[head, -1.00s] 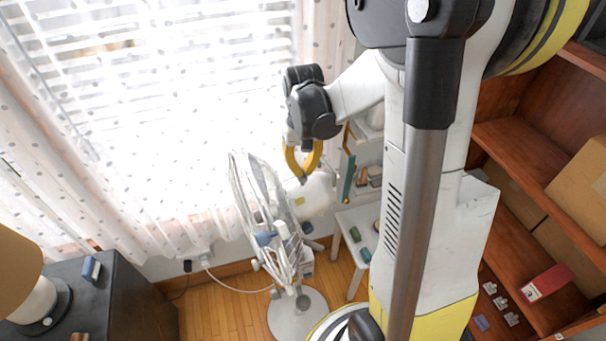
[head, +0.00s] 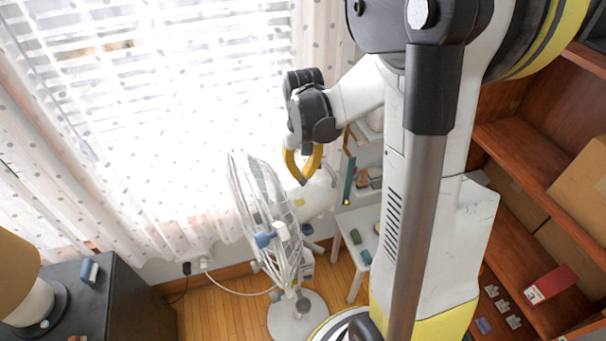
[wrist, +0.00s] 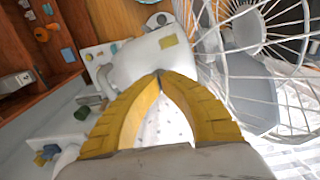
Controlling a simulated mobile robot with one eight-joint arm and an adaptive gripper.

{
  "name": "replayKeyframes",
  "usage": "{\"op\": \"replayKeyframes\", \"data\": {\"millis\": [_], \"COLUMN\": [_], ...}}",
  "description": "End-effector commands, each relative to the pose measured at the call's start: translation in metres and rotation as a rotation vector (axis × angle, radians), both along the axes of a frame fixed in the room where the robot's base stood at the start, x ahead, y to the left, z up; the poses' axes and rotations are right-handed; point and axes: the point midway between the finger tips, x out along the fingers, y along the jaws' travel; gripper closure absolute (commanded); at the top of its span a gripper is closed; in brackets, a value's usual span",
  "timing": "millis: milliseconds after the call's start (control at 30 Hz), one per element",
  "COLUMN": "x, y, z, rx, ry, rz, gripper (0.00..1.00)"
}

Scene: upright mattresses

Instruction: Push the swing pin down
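A white pedestal fan with a wire cage (head: 262,215) stands in the middle of the head view. Its white motor housing (head: 318,197) sticks out behind the cage, below my gripper (head: 302,183). In the wrist view the housing (wrist: 140,58) carries a yellow label (wrist: 168,41). My gripper (wrist: 158,73) has two curved yellow fingers whose tips meet, with nothing visible between them. The tips overlap the housing in the wrist view; I cannot tell whether they touch it. I cannot make out the swing pin; the fingers may hide it.
The fan's round base (head: 297,316) is on the wooden floor. A white shelf (head: 356,222) with small items stands just right of the housing. A curtained window is behind. A dark cabinet (head: 128,300) is at left and a brown bookcase (head: 515,150) at right.

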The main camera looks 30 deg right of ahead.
Motion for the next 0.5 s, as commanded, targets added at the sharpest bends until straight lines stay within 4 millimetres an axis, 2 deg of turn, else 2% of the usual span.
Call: {"op": "replayKeyframes", "data": {"millis": [267, 500], "x": [0.000, 0.000], "y": [0.000, 0.000], "z": [0.001, 0.019], "rx": [0.000, 0.000], "ry": [0.000, 0.000], "rz": [0.000, 0.000], "gripper": [1.00, 1.00]}}
